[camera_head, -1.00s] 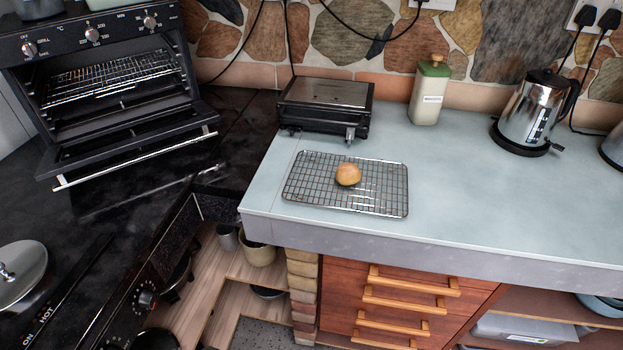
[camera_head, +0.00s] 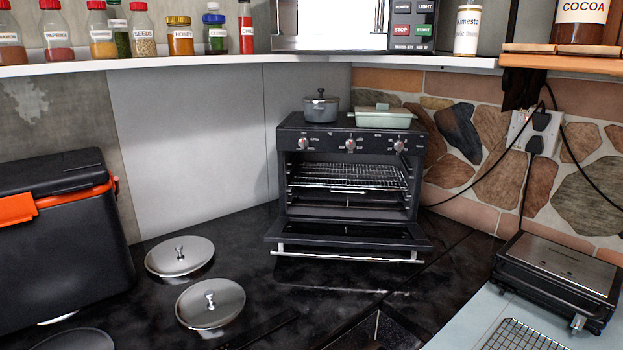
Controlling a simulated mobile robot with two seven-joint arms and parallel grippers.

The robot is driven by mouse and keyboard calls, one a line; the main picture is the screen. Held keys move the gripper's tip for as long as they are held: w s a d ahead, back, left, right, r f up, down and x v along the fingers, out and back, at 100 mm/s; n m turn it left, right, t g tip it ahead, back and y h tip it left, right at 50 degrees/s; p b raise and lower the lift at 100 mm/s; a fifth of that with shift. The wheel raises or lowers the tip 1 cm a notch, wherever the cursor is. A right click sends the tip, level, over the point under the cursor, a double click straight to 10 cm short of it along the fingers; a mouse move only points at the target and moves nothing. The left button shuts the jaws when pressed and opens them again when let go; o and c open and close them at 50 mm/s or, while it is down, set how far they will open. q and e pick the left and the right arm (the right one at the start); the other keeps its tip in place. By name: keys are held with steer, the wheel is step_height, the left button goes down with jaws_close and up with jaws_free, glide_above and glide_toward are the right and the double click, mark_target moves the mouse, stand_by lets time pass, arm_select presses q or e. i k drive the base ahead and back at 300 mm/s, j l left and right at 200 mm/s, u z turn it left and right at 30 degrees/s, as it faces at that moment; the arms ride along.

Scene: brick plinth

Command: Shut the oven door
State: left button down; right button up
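The small black oven (camera_head: 345,180) stands on the dark worktop in the corner, right of the picture's middle. Its door (camera_head: 345,237) is open, folded down and forward, with a silver handle bar (camera_head: 347,256) along its front edge. Wire racks (camera_head: 346,176) show inside the open cavity. Three silver knobs sit on the panel above the opening. Neither of my grippers is in view.
A pot (camera_head: 320,108) and a green dish (camera_head: 382,117) stand on the oven. A black cool box (camera_head: 62,240) is at left, a grill (camera_head: 560,280) at right. A shelf (camera_head: 200,64) runs above.

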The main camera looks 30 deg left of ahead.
mark_target(276, 234)
steer(key=u, duration=0.8)
steer(key=k+l+z, duration=0.2)
steer(key=i+j, duration=0.05)
steer(key=i, duration=0.05)
